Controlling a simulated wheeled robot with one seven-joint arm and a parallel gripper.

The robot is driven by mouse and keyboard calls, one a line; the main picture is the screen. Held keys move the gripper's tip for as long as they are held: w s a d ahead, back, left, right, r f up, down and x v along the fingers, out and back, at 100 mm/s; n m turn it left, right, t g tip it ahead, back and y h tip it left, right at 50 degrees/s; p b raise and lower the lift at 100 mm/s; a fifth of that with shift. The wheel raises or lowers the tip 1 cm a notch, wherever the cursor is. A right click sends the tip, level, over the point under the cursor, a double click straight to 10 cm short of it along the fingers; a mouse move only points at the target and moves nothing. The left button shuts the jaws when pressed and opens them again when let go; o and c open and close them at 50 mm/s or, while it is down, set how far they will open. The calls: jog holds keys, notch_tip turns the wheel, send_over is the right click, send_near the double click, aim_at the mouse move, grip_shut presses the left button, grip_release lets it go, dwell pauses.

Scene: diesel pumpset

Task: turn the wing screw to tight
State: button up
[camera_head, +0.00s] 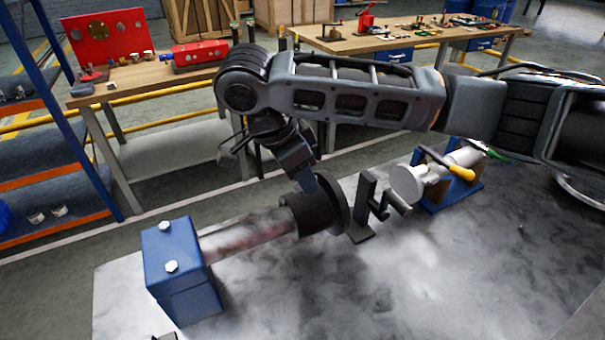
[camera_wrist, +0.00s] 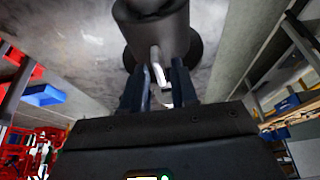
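The wing screw (camera_wrist: 159,70) shows in the wrist view as a small bright metal piece standing out from a dark cylindrical coupling (camera_wrist: 150,25). My gripper (camera_wrist: 158,74) has one finger on each side of it, with narrow gaps visible, so it looks open around the screw. In the head view the coupling (camera_head: 303,214) sits on a brownish shaft (camera_head: 245,238), and my gripper (camera_head: 308,186) points down at its top. The wing screw is hidden there behind my gripper. How far it is turned cannot be told.
A blue bearing block (camera_head: 182,268) with bolts holds the shaft's left end. Right of the coupling stand a dark upright bracket (camera_head: 366,200) and a light cylinder (camera_head: 407,184) on a blue mount. The grey plate (camera_head: 400,290) in front is clear. Workbenches (camera_head: 150,76) stand behind.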

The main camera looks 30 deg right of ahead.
jog(key=shift+o, duration=0.5)
jog(key=shift+r, duration=0.1)
jog(key=v, duration=0.7)
jog(key=shift+r, duration=0.3)
jog(key=shift+a, duration=0.15)
